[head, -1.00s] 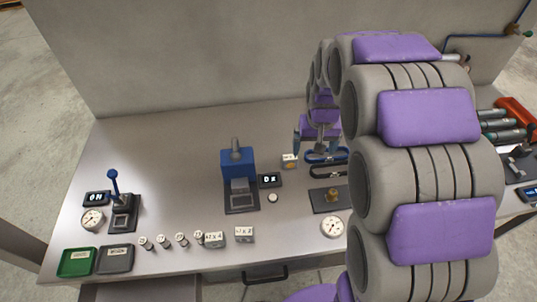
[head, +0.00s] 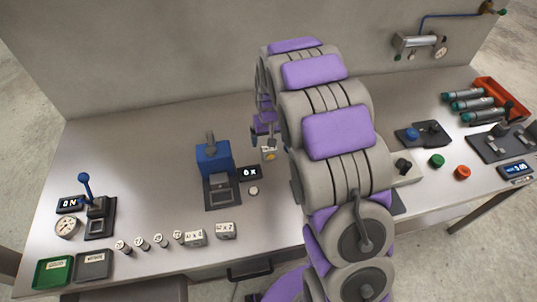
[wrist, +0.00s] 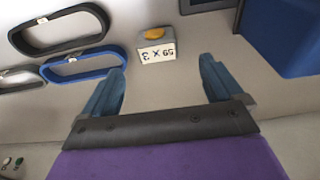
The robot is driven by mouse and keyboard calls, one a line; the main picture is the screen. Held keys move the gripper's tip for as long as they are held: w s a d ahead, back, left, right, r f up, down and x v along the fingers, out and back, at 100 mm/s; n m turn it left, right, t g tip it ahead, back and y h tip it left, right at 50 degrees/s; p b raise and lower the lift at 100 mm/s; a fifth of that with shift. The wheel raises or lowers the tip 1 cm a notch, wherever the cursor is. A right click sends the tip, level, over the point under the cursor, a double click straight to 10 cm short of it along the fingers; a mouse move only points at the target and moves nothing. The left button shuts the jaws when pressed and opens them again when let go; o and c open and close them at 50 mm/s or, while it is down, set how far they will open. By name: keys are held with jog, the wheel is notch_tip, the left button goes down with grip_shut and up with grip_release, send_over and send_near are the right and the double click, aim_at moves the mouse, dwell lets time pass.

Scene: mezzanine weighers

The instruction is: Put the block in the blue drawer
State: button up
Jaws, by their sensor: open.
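A small pale block (wrist: 157,50) marked "59 X 3" with a yellow knob lies ahead of my fingertips, between their lines, in the wrist view. My gripper (wrist: 163,75) is open with nothing between its blue fingers. In the head view the block (head: 269,153) is partly hidden by my arm, and my gripper (head: 265,133) is close to it; the exact gap is unclear. A black drawer handle (head: 249,270) is at the bench's front edge.
A blue device (head: 214,158) stands left of the block, a small display (head: 250,173) beside it. A blue loop (wrist: 82,67) and a black loop (wrist: 60,30) lie left of the block in the wrist view. My arm hides the bench's middle.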

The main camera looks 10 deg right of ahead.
aim_at(269, 148)
jog(key=f, duration=0.3)
jog(key=shift+w+d, duration=0.2)
jog(key=shift+w, duration=0.05)
jog(key=f, duration=0.1)
jog(key=f+b, duration=0.1)
jog(key=f, duration=0.1)
jog(key=f+b, duration=0.1)
jog(key=shift+w+a+f, duration=0.2)
jog(key=shift+w+f, duration=0.1)
jog(key=shift+f, duration=0.1)
jog(key=shift+d+f, duration=0.1)
jog(key=shift+d, duration=0.15)
jog(key=c, duration=1.4)
jog(key=shift+r, duration=0.2)
